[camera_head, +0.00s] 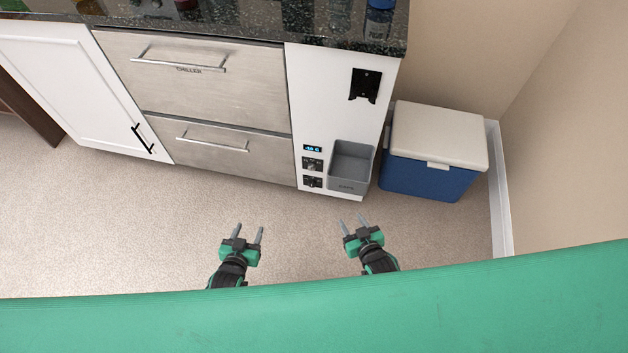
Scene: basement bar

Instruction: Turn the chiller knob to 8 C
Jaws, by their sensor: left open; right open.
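The chiller is a steel two-drawer unit (205,95) with "CHILLER" lettered on the upper drawer. On the white panel (318,95) to its right is a small lit blue display (313,149); its digits are too small to read surely. Below it are two dark knobs, an upper knob (312,165) and a lower knob (312,182). I cannot read their labels or settings. My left gripper (249,230) is open and empty, below and left of the knobs in the picture. My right gripper (352,222) is open and empty, below and right of them. Neither touches anything.
A grey bin (349,185) is mounted on the panel right beside the knobs. A black bracket (365,85) is above it. A blue cooler with a white lid (436,135) stands to the right by the wall. The floor before the panel is clear.

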